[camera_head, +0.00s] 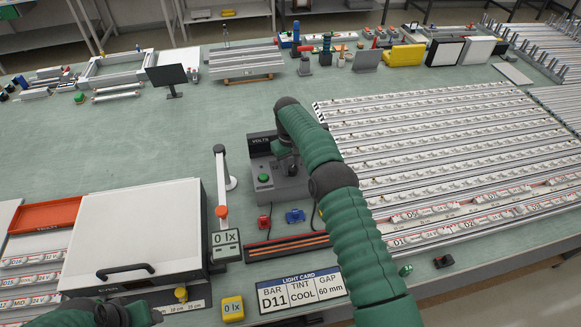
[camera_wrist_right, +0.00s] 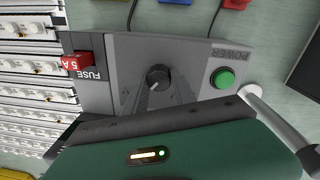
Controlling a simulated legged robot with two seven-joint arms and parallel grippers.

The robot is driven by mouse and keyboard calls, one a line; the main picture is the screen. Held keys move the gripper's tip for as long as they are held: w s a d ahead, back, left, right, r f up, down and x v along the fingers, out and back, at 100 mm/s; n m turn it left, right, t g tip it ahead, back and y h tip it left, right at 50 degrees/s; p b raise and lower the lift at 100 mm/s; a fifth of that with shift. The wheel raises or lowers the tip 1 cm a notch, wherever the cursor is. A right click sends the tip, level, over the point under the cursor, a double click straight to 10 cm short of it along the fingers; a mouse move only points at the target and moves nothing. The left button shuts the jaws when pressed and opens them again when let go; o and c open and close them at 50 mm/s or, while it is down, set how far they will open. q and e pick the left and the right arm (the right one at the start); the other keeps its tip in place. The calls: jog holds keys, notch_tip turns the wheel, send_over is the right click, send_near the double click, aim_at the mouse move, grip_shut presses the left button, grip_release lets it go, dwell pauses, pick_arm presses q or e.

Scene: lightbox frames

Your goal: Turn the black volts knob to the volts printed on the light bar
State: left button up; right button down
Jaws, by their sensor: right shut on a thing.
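The black volts knob (camera_wrist_right: 158,76) sits on the sloping face of a grey power supply (camera_wrist_right: 195,55), with a pale pointer line on it. My right gripper (camera_wrist_right: 155,98) reaches down over the supply and is shut on the knob. In the head view my right gripper (camera_head: 287,160) hides most of the knob, and the dark VOLTS display (camera_head: 261,143) stands behind it, its value unreadable. Labelled light bars (camera_head: 425,235) lie in the rack at right; their small print is unreadable. My left gripper (camera_head: 125,313) is partly in view at the bottom left, its fingertips unclear.
The supply has a green POWER button (camera_wrist_right: 222,78) and a red 5 A fuse (camera_wrist_right: 77,64). A light card (camera_head: 300,291) reads D11, COOL, 60 mm. A meter (camera_head: 226,243) reads 0 lx.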

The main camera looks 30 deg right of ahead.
jog(key=shift+s+f, duration=0.1)
jog(key=shift+f, duration=0.05)
dwell(0.3)
jog(key=c, duration=1)
grip_release()
jog(key=shift+d, duration=0.1)
jog(key=shift+c, duration=0.2)
